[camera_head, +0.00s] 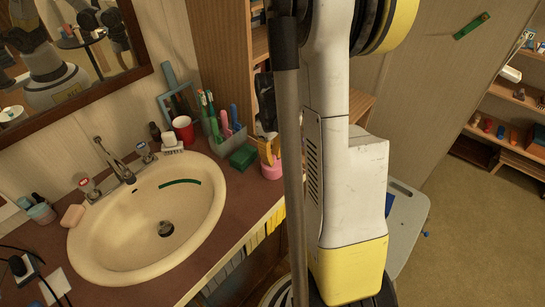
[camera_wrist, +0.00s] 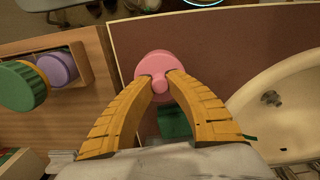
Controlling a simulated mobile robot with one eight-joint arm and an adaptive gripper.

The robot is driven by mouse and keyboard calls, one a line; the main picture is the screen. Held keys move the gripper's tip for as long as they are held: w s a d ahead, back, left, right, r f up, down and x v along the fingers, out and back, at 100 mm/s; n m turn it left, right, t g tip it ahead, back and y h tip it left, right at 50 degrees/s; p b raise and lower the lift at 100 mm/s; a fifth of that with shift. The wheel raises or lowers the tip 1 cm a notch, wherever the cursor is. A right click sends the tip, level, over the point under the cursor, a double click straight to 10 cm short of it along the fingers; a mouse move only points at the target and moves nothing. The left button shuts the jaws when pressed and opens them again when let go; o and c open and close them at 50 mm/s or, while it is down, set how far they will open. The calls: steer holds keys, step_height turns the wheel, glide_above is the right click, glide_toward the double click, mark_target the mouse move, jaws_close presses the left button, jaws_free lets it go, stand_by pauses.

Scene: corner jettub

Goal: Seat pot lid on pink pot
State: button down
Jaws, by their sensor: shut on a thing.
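The pink pot (camera_head: 271,170) stands on the brown countertop near its right edge in the head view. My gripper (camera_head: 268,147), with orange fingers, is directly above it. In the wrist view the gripper (camera_wrist: 162,76) is shut on the knob of the pink pot lid (camera_wrist: 153,63). The round pink lid is seen from above and hides most or all of the pot. Lid and pot are close together, but I cannot tell whether they touch or whether the lid sits level.
A green block (camera_head: 243,157) and a holder with toothbrushes (camera_head: 226,133) stand left of the pot. A red cup (camera_head: 184,129) and the cream sink (camera_head: 148,216) are further left. A wooden shelf with green-lidded and purple items (camera_wrist: 57,69) lies left in the wrist view.

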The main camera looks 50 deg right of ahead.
steer(key=c, duration=1.3)
jaws_free()
steer(key=shift+c, duration=0.2)
steer(key=shift+r, duration=0.15)
step_height(320, 180, up, 12)
steer(key=shift+w+a, duration=0.1)
steer(key=s+a+r+t, duration=0.1)
steer(key=s+a+t, duration=0.1)
steer(key=a, duration=0.6)
steer(key=s+a+r+m+t, duration=0.1)
steer(key=s+a+r+t, duration=0.1)
steer(key=a, duration=0.7)
steer(key=s+a+r+t, duration=0.1)
steer(key=a+r+t, duration=0.1)
steer(key=a, duration=0.6)
steer(key=shift+s+a+m+t, duration=0.15)
steer(key=shift+s+m+t, duration=0.25)
steer(key=shift+t, duration=0.3)
